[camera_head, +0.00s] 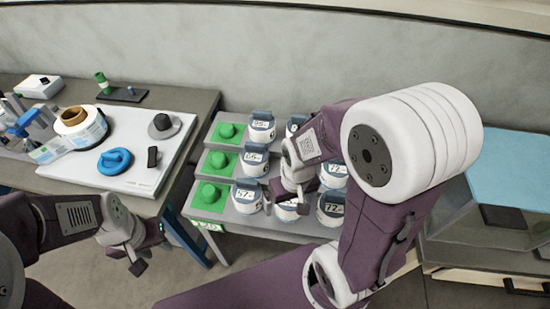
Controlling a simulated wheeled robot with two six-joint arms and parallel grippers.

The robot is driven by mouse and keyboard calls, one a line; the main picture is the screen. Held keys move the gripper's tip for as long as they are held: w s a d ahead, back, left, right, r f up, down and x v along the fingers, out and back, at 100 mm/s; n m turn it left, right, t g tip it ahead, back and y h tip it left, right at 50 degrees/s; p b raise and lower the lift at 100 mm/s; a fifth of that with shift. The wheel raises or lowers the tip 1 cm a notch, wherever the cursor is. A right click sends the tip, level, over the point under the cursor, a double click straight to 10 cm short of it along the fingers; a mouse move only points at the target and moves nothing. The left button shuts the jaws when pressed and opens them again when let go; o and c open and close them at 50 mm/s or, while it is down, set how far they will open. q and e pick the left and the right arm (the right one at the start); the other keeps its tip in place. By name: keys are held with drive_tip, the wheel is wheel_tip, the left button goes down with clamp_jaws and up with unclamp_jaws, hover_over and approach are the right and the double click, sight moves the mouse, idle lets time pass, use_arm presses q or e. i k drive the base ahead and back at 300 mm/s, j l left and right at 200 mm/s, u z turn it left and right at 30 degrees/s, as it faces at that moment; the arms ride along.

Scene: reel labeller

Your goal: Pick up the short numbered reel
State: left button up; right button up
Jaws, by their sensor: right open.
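Several white numbered reels with dark blue-grey tops stand in rows on a grey stepped rack (225,222). Among them are a front-left reel (247,197) that seems to read 57, a middle-left reel (255,160), a back-left reel (262,127) and a front-right reel (332,209) reading 72. I cannot tell which is the short one. My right gripper (287,204) is open and hangs over the front middle reel, partly hiding it; contact is unclear. My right arm hides other reels. My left gripper (148,252) is low, left of the rack, and its opening is unclear.
Green pads with round green knobs (208,192) line the rack's left side. A workbench at left carries a white board (128,176), a labelled roll (80,125), a blue ring (115,161) and a grey knob (162,122). A blue-topped unit (510,168) stands at right.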

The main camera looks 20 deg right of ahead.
sight(329, 214)
drive_tip(key=z, duration=0.4)
drive_tip(key=l+z, duration=0.1)
drive_tip(key=z, duration=0.65)
drive_tip(key=i+l+z, duration=0.1)
drive_tip(key=z, duration=0.3)
drive_tip(key=u, duration=1.95)
drive_tip(key=z, duration=1.95)
drive_tip(key=k+j+u, duration=0.1)
drive_tip(key=j, duration=0.2)
drive_tip(key=k+j+u, duration=0.1)
drive_tip(key=k+j, duration=0.25)
drive_tip(key=j, duration=0.25)
drive_tip(key=k+j+u, duration=0.15)
drive_tip(key=j, duration=0.2)
